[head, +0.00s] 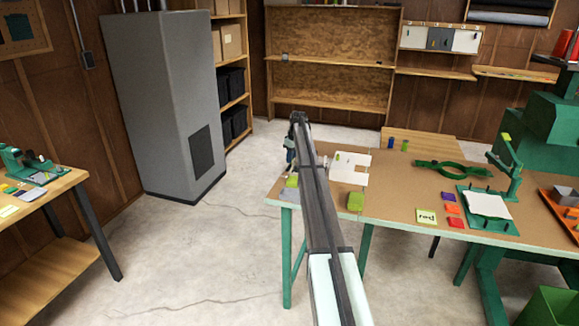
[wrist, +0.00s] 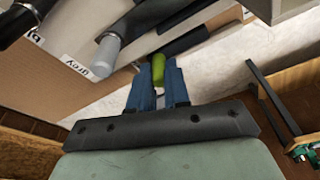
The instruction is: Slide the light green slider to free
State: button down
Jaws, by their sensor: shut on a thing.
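In the wrist view, the light green slider (wrist: 158,68) shows as a small rounded end between the tips of my gripper's two blue fingers (wrist: 157,82). My gripper is shut on it. A dark bar (wrist: 196,42) lies just beyond, beside the slider's end. A grey knob (wrist: 105,55) on a dark rod is up and to the left, by a white label reading "grey" (wrist: 76,64). In the head view, my arm reaches over the left end of the workbench, and the slider cannot be made out there.
The workbench (head: 395,212) carries a white panel (head: 350,167), a green block (head: 356,201), a "red" card (head: 426,217) and a green fixture (head: 487,208). A tall grey cabinet (head: 165,100) stands at left. The floor between cabinet and bench is clear.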

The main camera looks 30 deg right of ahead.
aim_at(289, 166)
jog(key=shift+s+a, duration=1.05)
jog(key=c, duration=1.1)
grip_release()
jog(key=shift+r, duration=0.1)
jog(key=shift+r, duration=2.9)
jog(key=shift+r, duration=0.1)
jog(key=shift+r, duration=1.9)
